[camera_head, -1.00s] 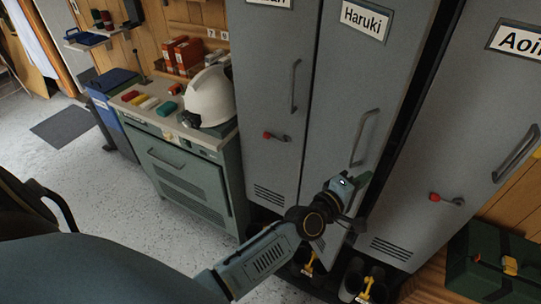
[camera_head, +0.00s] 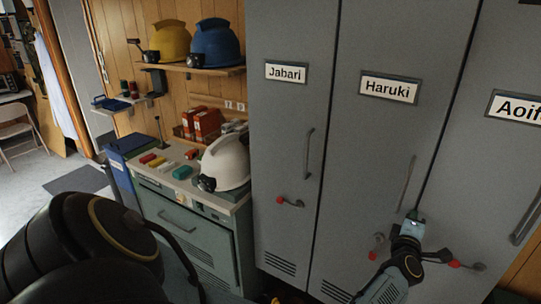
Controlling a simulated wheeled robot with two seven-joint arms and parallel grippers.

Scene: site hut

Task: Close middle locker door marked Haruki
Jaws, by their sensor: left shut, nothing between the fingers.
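The middle locker door marked Haruki (camera_head: 350,150) stands between the Jabari door (camera_head: 280,130) and the Aoife-side door (camera_head: 490,170). It looks flush with its neighbours, with only a thin dark line along its right edge; I cannot tell if it is fully shut. Its long handle (camera_head: 407,183) is upright near the right edge. Its red-tipped latch (camera_head: 377,240) is partly hidden behind my gripper. My left gripper (camera_head: 414,216) is shut and empty, at the right edge of the Haruki door just below the handle. I cannot tell if it touches. My right gripper is not in view.
A low cabinet (camera_head: 200,235) with a white helmet (camera_head: 227,163) stands left of the lockers. Yellow (camera_head: 168,42) and blue (camera_head: 217,45) helmets sit on a wall shelf. The Aoife-side red-tipped latch (camera_head: 456,264) projects just right of my gripper.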

